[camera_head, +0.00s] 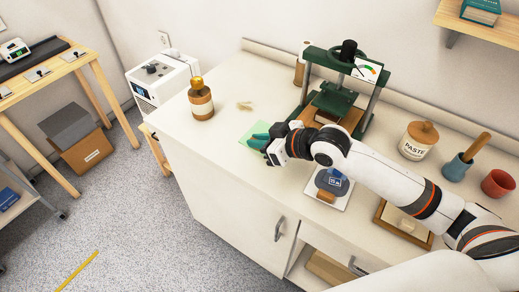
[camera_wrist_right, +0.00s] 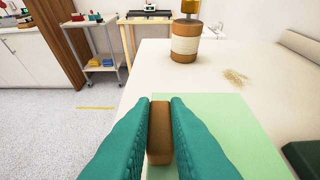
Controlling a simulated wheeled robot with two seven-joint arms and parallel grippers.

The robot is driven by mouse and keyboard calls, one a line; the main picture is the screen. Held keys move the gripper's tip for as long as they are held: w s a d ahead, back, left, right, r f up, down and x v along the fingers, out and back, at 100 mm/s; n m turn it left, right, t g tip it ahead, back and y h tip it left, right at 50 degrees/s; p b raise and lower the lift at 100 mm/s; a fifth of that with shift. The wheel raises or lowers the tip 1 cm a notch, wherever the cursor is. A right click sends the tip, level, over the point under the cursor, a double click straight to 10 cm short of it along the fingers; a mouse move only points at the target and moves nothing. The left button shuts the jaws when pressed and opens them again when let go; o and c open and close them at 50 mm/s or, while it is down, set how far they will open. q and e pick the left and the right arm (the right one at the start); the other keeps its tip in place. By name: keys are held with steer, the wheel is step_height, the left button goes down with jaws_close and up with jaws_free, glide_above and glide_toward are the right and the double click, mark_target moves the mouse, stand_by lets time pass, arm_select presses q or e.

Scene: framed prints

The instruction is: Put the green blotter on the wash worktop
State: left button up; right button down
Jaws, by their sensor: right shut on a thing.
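The green blotter (camera_head: 257,131) is a flat pale green sheet at the cream worktop's front part; it fills the lower middle of the right wrist view (camera_wrist_right: 235,130). My right gripper (camera_head: 268,140) has teal fingers over it. In the right wrist view the fingers (camera_wrist_right: 160,130) are shut on a brown upright block (camera_wrist_right: 160,115), which looks like the blotter's handle. I cannot tell whether the blotter touches the surface. The long cream worktop (camera_head: 222,135) has no readable label. My left gripper is not in view.
A brown bottle (camera_head: 201,100) stands left of the gripper, with beige scraps (camera_head: 244,106) nearby. A green press (camera_head: 340,85) stands behind. A white plate with a dark disc (camera_head: 330,185), a wooden frame (camera_head: 402,224) and a paste jar (camera_head: 418,140) are to the right. The worktop's left front is bare.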

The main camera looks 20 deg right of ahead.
mark_target(259, 162)
steer(key=shift+w+f, duration=0.1)
steer(key=shift+f, duration=0.65)
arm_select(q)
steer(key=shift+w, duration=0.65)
arm_select(e)
steer(key=shift+f, duration=1.7)
steer(key=shift+f, duration=0.1)
steer(key=c, duration=1.4)
jaws_free()
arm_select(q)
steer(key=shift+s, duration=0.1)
arm_select(e)
steer(key=v, duration=1.1)
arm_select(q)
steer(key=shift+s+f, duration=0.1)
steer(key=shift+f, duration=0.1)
arm_select(e)
steer(key=shift+s+d+r, duration=0.2)
steer(key=shift+s+r, duration=0.15)
